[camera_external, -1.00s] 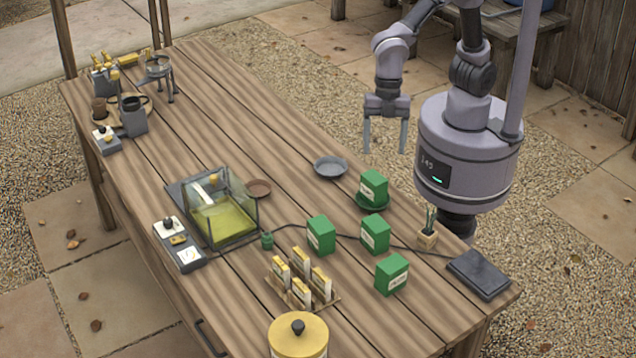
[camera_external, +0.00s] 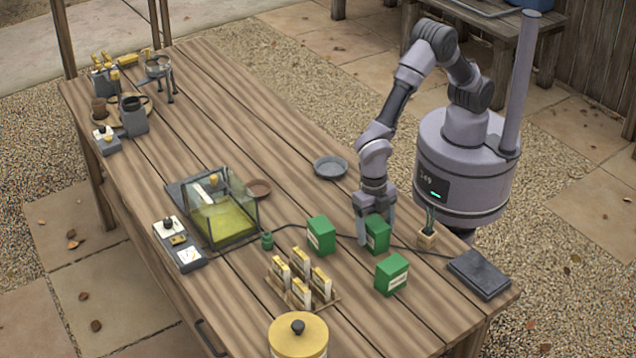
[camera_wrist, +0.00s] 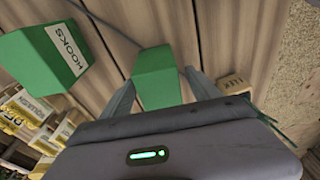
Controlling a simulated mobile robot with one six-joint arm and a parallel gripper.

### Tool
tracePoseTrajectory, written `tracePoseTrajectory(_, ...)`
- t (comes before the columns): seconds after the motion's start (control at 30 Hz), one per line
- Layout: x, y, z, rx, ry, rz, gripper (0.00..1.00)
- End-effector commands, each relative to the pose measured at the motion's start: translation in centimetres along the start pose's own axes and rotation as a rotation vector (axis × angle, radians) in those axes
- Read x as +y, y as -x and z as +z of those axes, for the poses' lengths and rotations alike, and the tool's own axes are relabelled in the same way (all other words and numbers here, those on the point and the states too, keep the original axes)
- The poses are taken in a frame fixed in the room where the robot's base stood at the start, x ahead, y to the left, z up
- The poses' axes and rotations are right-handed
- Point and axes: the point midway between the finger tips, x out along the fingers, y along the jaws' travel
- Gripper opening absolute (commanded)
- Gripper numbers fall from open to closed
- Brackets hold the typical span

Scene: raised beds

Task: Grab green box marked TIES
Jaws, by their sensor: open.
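My gripper (camera_external: 375,228) is open and lowered over a green box (camera_external: 378,236), with one finger on each side. In the wrist view this box (camera_wrist: 157,76) lies between the two fingers; its label is not seen. Whether the fingers touch it cannot be told. A second green box (camera_external: 321,236) stands to the left; the wrist view shows its label, HOOKS (camera_wrist: 66,50). A third green box (camera_external: 391,274) stands nearer the camera, its label too small to read. I see no readable TIES label. A fourth green box, earlier on a green saucer, is not visible; my arm covers that spot.
A small wooden planter (camera_external: 427,239) stands close on the right, beside a dark flat pad (camera_external: 479,274). A rack of seed packets (camera_external: 333,297) is at lower left. A grey dish (camera_external: 330,167) lies behind. A dark cable runs past the boxes.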

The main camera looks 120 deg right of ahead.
Motion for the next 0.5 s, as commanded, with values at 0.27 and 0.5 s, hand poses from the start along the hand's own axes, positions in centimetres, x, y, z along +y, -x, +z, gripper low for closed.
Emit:
tracePoseTrajectory(0.27, 0.0, -2.8, 0.0, 0.0, -0.002, 0.0, 0.71)
tracePoseTrajectory(0.5, 0.0, -2.7, 0.0, 0.0, -0.002, -0.001, 0.34)
